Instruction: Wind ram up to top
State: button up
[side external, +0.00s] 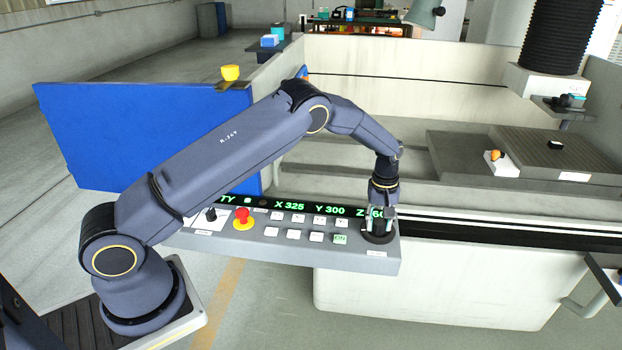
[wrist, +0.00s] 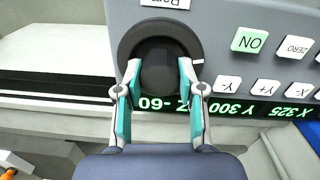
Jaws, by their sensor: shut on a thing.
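A round black knob (wrist: 158,62) sits on the grey control panel (side external: 290,250), at the panel's right end in the side view. My gripper (wrist: 158,85) reaches down over it, with a finger on each side, and is shut on the knob. In the side view my gripper (side external: 380,218) hides most of the knob; its dark base ring (side external: 378,237) shows below. The panel's display (wrist: 215,107) reads X 325, Y 300 and Z -60 in green; my gripper partly covers the Z reading in the side view. The ram (side external: 560,35), a black bellows column, stands at the upper right.
A red stop button (side external: 242,216), a small black lever (side external: 210,214) and several white keys lie left of the knob; a green ON key (wrist: 249,40) is near it. The machine's tank wall (side external: 450,290) is beside the panel. A blue panel (side external: 140,135) stands behind my arm.

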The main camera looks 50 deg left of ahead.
jog(key=n, duration=0.7)
jog(key=shift+s+f, duration=0.15)
jog(key=shift+f, duration=0.1)
jog(key=n, duration=0.4)
jog(key=shift+n, duration=1.8)
jog(key=o, duration=1.1)
jog(key=shift+o, duration=0.2)
jog(key=shift+r, duration=0.1)
